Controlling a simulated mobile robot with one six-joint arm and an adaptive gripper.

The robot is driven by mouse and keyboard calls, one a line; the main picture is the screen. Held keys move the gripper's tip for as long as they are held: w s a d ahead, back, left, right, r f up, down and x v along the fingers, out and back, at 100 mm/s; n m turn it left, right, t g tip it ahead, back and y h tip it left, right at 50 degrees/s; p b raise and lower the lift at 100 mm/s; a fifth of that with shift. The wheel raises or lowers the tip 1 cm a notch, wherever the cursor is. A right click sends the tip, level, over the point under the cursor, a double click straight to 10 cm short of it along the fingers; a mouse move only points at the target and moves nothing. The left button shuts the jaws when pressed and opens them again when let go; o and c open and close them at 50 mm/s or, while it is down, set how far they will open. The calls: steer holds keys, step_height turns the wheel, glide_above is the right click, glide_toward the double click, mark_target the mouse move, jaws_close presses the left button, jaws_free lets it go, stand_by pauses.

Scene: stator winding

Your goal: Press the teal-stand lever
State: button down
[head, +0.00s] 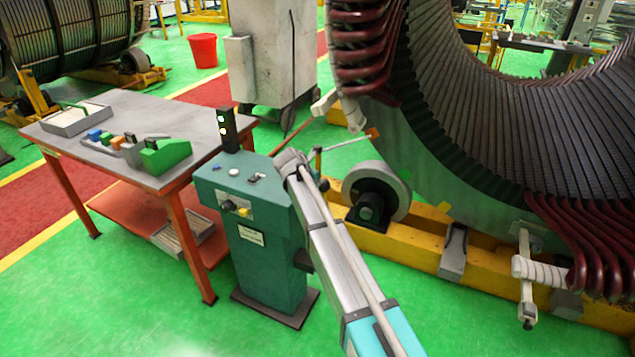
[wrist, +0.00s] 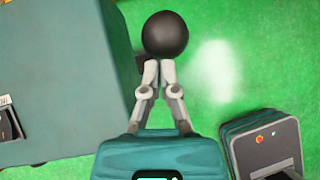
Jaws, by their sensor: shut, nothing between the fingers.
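The teal stand (head: 262,255) stands on the green floor beside the table, with a sloped panel of buttons on top. In the wrist view its flat teal surface (wrist: 60,75) fills the left side. A black ball (wrist: 165,35), apparently the lever's knob, shows just past my fingertips, beside the stand and above the floor. The lever's shaft is hidden. My gripper (wrist: 159,66) is shut and empty, with its tips at the ball's near edge; I cannot tell whether they touch. In the head view my arm crosses the stand's right side, and I cannot make out the fingers.
A grey-topped table (head: 125,120) with orange legs stands left of the stand, holding a tray (head: 75,120), coloured blocks and a green box (head: 165,155). The large stator (head: 500,130) on its yellow base (head: 420,245) is close on the right. The front floor is clear.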

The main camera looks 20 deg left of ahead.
steer(key=p+v, duration=0.8)
steer(key=v, duration=0.4)
steer(key=shift+s+p, duration=0.25)
steer(key=shift+p, duration=0.05)
steer(key=shift+f, duration=0.15)
steer(key=s+d+f+m+g, duration=0.1)
steer(key=s+d+m+g, duration=0.1)
steer(key=d+m, duration=0.95)
steer(key=s+d+f+m+g, duration=0.2)
steer(key=s+d+m, duration=0.15)
steer(key=d, duration=1.45)
steer(key=s+d+m+g+y, duration=0.1)
steer(key=s+d+m, duration=0.7)
steer(key=d, duration=0.2)
steer(key=s+d+m+g+y, duration=0.1)
steer(key=s+d+m+g, duration=0.1)
steer(key=s+d+m, duration=0.5)
steer(key=shift+s+d+f+m+y, duration=0.4)
steer(key=shift+d+m, duration=0.9)
steer(key=shift+d, duration=0.85)
steer(key=shift+f, duration=0.1)
